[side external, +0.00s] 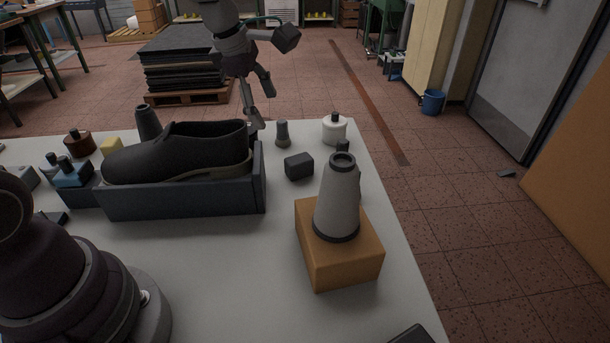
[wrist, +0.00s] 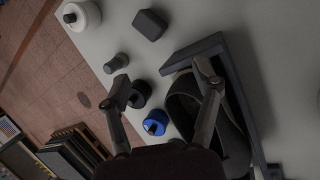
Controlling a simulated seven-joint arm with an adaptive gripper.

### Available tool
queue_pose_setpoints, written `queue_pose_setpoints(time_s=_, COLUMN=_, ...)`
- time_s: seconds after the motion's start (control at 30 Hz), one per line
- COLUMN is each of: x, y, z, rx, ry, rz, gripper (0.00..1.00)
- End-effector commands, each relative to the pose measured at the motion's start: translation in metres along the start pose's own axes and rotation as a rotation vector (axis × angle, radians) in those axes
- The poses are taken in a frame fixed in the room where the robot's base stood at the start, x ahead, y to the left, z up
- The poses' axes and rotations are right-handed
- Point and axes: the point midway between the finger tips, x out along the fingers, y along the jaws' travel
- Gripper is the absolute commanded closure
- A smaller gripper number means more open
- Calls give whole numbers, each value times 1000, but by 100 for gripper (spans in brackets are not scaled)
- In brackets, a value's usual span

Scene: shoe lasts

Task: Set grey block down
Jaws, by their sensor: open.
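The dark grey block (side external: 299,165) rests on the white table, right of the shoe tray and left of the grey cone. In the wrist view the block (wrist: 150,25) lies near the top, beyond my fingertips and apart from them. My gripper (side external: 258,103) is behind the shoe tray, up and to the left of the block in the side view. In the wrist view my gripper (wrist: 163,80) has its two fingers spread wide, with nothing held between them.
A black shoe (side external: 180,152) sits in a dark tray (side external: 190,199), close to my right finger in the wrist view. A blue-topped jar (wrist: 155,122), a small grey bottle (side external: 282,134) and a white jar (side external: 334,130) stand nearby. A grey cone (side external: 338,200) stands on an orange block (side external: 340,264).

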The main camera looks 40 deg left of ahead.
Motion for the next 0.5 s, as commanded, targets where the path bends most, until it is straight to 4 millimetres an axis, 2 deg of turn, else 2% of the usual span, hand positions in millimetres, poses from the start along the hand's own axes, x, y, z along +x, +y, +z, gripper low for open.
queue_pose_setpoints(time_s=0.03, x=-21, y=-12, z=0, rx=228, ry=30, rz=28, gripper=36)
queue_pose_setpoints(time_s=0.1, x=-47, y=-33, z=-5, rx=589, ry=75, rz=49, gripper=36)
queue_pose_setpoints(time_s=0.2, x=-77, y=-69, z=-18, rx=1097, ry=122, rz=65, gripper=36)
queue_pose_setpoints(time_s=0.33, x=-94, y=-112, z=-35, rx=1639, ry=137, rz=84, gripper=36)
queue_pose_setpoints(time_s=0.4, x=-96, y=-129, z=-40, rx=1841, ry=132, rz=99, gripper=36)
queue_pose_setpoints(time_s=0.5, x=-95, y=-142, z=-45, rx=2008, ry=126, rz=115, gripper=36)
